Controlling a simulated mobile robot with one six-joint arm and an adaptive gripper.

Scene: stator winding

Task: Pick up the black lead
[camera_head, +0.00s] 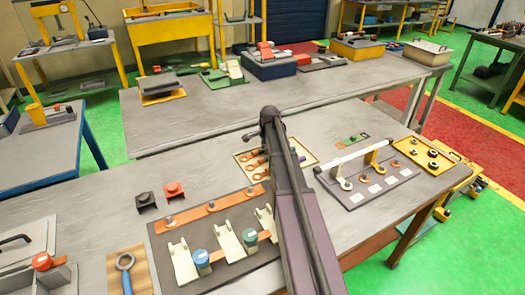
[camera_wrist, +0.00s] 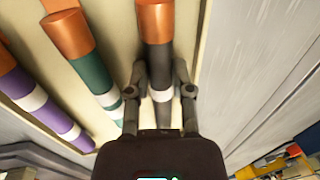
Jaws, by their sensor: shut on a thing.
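The black lead (camera_wrist: 158,58) has a copper end and a white band, and it lies between the two fingers of my gripper (camera_wrist: 161,75) in the wrist view. My gripper is shut on the lead, along its black part. A green lead (camera_wrist: 92,68) and a purple lead (camera_wrist: 32,90) lie to the left, apart from the fingers. In the head view my arm hides the gripper and the black lead; the copper ends of other leads (camera_head: 252,163) show in the cream tray (camera_head: 307,157).
A board with white clamps (camera_head: 229,241) and blue and green knobs is left of my arm. A grey plate with a white rod (camera_head: 350,156) and a yellow tray (camera_head: 425,153) are to the right. Black and red blocks (camera_head: 173,191) stand at left on the bench.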

